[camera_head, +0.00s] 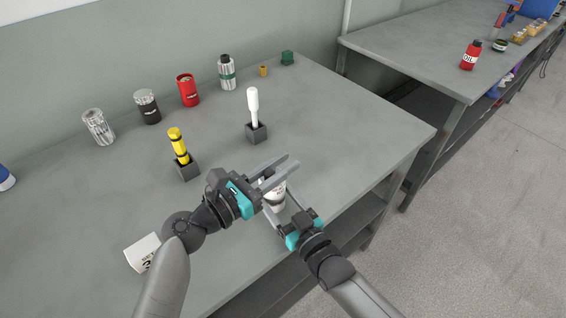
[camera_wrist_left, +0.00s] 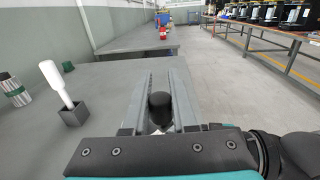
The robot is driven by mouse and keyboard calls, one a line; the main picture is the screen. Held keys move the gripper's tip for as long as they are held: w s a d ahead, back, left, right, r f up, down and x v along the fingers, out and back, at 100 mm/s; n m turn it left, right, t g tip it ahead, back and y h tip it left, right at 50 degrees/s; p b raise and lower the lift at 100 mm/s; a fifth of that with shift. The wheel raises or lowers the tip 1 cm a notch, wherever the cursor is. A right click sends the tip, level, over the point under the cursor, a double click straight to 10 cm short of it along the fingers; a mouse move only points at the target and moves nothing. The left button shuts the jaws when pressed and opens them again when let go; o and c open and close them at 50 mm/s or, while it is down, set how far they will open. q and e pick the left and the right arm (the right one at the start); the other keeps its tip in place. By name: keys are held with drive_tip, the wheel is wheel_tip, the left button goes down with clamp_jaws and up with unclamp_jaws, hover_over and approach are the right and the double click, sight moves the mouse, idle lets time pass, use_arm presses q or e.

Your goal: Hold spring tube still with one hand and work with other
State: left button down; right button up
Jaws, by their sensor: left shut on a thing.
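A white tube (camera_head: 276,195) with dark lettering stands at the front edge of the grey table, partly hidden by both grippers. I take it for the spring tube. My left gripper (camera_head: 287,169) is shut on it near the top. In the left wrist view a dark round top (camera_wrist_left: 160,106) shows between the left fingers (camera_wrist_left: 160,85). My right gripper (camera_head: 279,201) is low on the near side, its fingers apart with the tube between them. I cannot tell whether they touch it.
A yellow black-banded tool (camera_head: 177,143) and a white-handled tool (camera_head: 253,105) stand in dark holders. Several cans, one a red can (camera_head: 187,90), line the back. A white container (camera_head: 142,252) lies at left. A second table (camera_head: 430,62) is beyond a gap.

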sight(269, 171)
use_arm(q)
drive_tip(key=m+g+h, duration=0.1)
drive_tip(key=m+g, duration=0.1)
drive_tip(key=g, duration=0.1)
drive_tip(key=a+m+g+h, duration=0.1)
drive_tip(key=m+g, duration=0.1)
drive_tip(key=g, duration=0.1)
drive_tip(key=m+g+h, duration=0.2)
drive_tip(key=g, duration=0.1)
drive_tip(key=shift+s+a, duration=0.25)
drive_tip(key=shift+s, duration=0.05)
drive_tip(key=m+g, duration=0.1)
drive_tip(key=g, duration=0.1)
drive_tip(key=m+g, duration=0.1)
drive_tip(key=shift+a+m+g, duration=0.3)
drive_tip(key=shift+m+g, duration=0.1)
drive_tip(key=shift+w+a+f+m+g+y, duration=0.1)
drive_tip(key=shift+a+m+g+y, duration=0.1)
drive_tip(key=shift+m+g, duration=0.6)
drive_tip(key=shift+a+f+m+g+y, duration=0.15)
drive_tip(key=shift+m+g, duration=0.25)
drive_tip(key=shift+g, duration=0.8)
drive_tip(key=shift+s+r+m+g, duration=0.1)
drive_tip(key=shift+s+m+g, duration=0.1)
drive_tip(key=shift+m+g, duration=0.3)
drive_tip(key=c, duration=0.7)
unclamp_jaws()
drive_tip(key=shift+a+r, duration=0.1)
drive_tip(key=shift+w+r, duration=0.1)
drive_tip(key=shift+r, duration=0.05)
